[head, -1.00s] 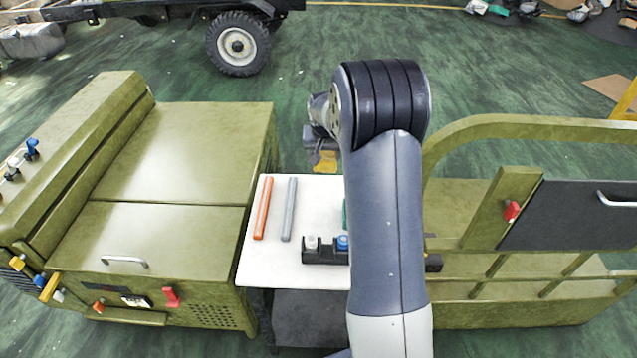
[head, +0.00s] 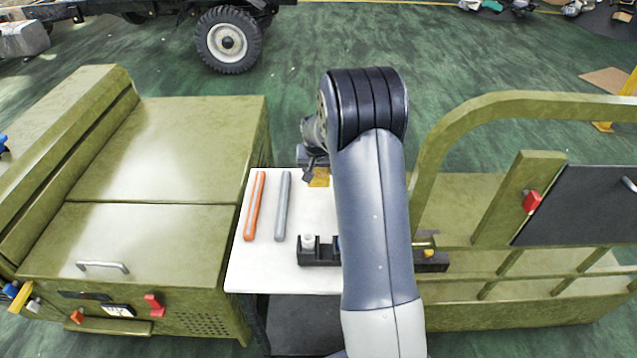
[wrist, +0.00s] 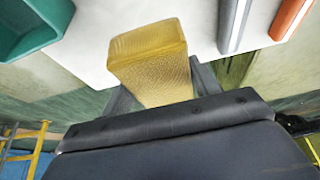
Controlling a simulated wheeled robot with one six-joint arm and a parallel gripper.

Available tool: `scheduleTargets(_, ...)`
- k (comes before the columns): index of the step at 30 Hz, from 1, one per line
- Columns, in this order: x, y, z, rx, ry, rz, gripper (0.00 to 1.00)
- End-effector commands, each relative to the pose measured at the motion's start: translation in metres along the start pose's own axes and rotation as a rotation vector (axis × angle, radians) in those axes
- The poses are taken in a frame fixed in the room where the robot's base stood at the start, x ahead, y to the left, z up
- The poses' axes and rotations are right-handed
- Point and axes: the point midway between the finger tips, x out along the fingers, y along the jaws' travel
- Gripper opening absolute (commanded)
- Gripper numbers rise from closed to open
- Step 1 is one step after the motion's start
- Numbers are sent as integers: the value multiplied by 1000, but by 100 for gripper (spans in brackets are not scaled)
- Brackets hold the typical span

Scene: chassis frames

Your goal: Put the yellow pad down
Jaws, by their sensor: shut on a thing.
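The yellow pad (wrist: 150,62) is a textured block held between the fingers of my gripper (wrist: 155,90) in the wrist view. In the head view the pad (head: 319,178) shows as a small yellow patch below my gripper (head: 316,168), at the far edge of the white table (head: 262,272). My gripper is shut on the pad. My arm hides the right part of the table. I cannot tell whether the pad touches the table top.
An orange rod (head: 255,206) and a grey rod (head: 282,207) lie on the table's left side. A black rack (head: 318,256) stands near the front. A green tray (wrist: 28,30) shows in the wrist view. Olive cabinets (head: 150,160) flank the table's left.

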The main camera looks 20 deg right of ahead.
Motion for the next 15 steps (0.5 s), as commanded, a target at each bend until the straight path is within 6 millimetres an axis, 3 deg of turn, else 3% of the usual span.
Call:
scheduleTargets(12, 42, 0, 18, -1, -2, 1, 37)
scheduleTargets(15, 44, 0, 18, 0, 1, 0, 37)
